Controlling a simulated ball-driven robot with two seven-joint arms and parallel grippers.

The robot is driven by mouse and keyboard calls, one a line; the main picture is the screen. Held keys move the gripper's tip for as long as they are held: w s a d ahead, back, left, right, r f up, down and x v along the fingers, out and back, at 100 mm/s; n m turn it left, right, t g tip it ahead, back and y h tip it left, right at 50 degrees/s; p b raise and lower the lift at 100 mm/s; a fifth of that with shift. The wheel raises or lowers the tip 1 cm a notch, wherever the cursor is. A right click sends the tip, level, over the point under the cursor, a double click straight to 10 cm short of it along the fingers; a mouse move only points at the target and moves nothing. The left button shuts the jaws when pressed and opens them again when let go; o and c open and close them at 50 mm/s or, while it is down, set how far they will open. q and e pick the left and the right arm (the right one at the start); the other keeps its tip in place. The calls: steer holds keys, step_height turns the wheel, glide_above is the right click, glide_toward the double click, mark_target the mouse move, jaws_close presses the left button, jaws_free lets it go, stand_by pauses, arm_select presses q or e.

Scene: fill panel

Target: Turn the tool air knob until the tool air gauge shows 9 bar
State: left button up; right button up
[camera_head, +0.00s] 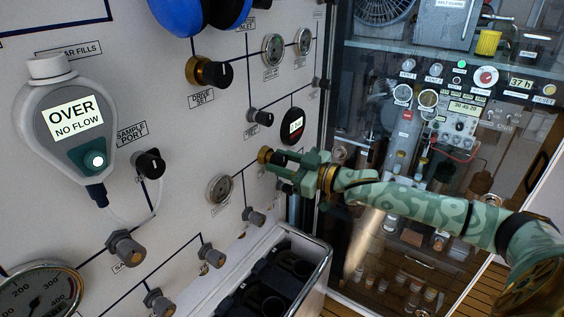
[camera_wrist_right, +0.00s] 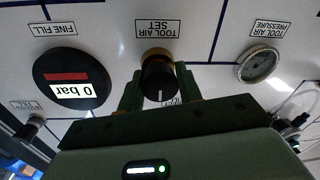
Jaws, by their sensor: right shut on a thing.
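The tool air knob (camera_wrist_right: 158,78) is black with a brass-coloured collar and a white index line, under a label that reads TOOL AIR SET upside down in the right wrist view. In the head view the knob (camera_head: 265,155) shows at the panel, partly hidden by my right gripper (camera_head: 284,170). The right gripper (camera_wrist_right: 160,97) is shut on the knob, with one finger on each side. The tool air gauge (camera_wrist_right: 257,66) is a small round silver dial; it also shows in the head view (camera_head: 219,189). Its reading is too small to make out.
A round fine fill display (camera_wrist_right: 72,78) shows 0 bar; it is beside the knob (camera_head: 292,126). A grey handheld unit (camera_head: 72,130) reads OVER NO FLOW. An open bin (camera_head: 275,275) with dark items stands below the panel. A glass-fronted cabinet (camera_head: 450,150) stands at right.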

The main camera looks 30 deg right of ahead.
steer(key=m+p, duration=0.1)
steer(key=p, duration=0.1)
steer(key=m+p, duration=0.2)
steer(key=p, duration=0.1)
steer(key=shift+r+m, duration=0.3)
steer(key=shift+r, duration=0.1)
steer(key=shift+f+p, duration=0.15)
steer(key=shift+p, duration=0.2)
steer(key=shift+f+m+t, duration=0.2)
steer(key=shift+m+t, duration=0.1)
steer(key=shift+m, duration=0.1)
steer(key=o, duration=0.9)
steer(key=shift+o, duration=0.2)
steer(key=p+v, duration=0.2)
steer(key=v, duration=1.4)
steer(key=shift+p, duration=0.35)
steer(key=shift+s+d+r, duration=0.1)
steer(key=shift+s, duration=0.05)
